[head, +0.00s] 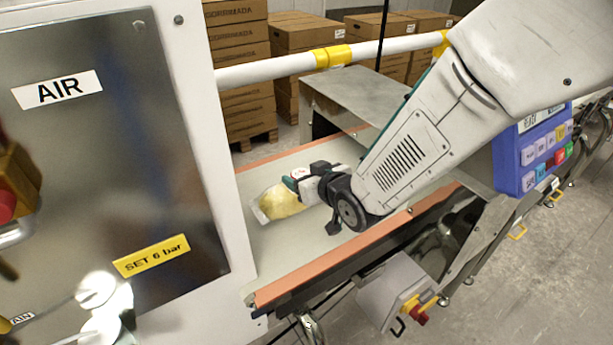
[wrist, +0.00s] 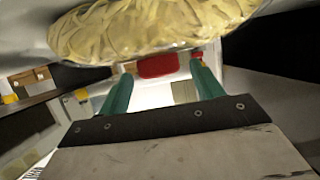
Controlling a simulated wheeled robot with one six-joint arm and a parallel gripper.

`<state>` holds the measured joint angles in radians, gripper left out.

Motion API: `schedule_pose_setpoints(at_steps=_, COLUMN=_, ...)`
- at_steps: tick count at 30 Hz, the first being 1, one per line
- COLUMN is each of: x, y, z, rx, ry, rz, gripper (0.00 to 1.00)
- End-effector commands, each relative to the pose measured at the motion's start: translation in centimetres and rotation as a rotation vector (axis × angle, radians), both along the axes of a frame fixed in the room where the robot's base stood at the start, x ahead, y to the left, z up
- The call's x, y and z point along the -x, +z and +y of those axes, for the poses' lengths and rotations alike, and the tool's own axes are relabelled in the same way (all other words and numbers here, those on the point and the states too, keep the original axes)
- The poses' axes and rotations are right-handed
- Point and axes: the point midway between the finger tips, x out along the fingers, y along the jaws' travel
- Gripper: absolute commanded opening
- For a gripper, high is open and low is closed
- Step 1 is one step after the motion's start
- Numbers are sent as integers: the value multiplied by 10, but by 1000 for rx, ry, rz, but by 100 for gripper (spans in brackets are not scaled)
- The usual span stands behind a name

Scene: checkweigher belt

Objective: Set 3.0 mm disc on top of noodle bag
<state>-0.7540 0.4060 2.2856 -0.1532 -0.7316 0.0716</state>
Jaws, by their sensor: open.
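The noodle bag (head: 280,203), clear with pale yellow noodles, lies on the conveyor belt in the head view. It also fills the top of the wrist view (wrist: 150,27). My gripper (head: 288,184) is close to the bag's upper right side. In the wrist view its two green fingers (wrist: 161,72) stand apart, with the bag beyond their tips. I cannot tell whether they touch it. A red rounded shape (wrist: 157,66) shows between the fingers; I cannot tell what it is. I cannot make out the 3.0 mm disc for sure in either view.
The pale belt (head: 300,247) has orange edge strips and bare room in front of the bag. A steel cabinet marked AIR (head: 110,160) stands close on the left. A white rail (head: 270,70) crosses behind. A blue control panel (head: 541,150) is at the right.

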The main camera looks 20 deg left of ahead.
Motion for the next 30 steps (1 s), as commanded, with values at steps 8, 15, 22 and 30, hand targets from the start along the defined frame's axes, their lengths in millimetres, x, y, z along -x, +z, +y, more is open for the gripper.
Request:
schedule_pose_setpoints(at_steps=8, x=30, y=20, z=-36, rx=-1, ry=-2, rz=-2, gripper=66)
schedule_pose_setpoints(at_steps=15, x=58, y=38, z=-69, rx=-1, ry=-2, rz=-2, gripper=66)
schedule_pose_setpoints(at_steps=22, x=70, y=45, z=-83, rx=-1, ry=-2, rz=-1, gripper=66)
schedule_pose_setpoints(at_steps=30, x=71, y=46, z=-85, rx=0, ry=-1, rz=1, gripper=66)
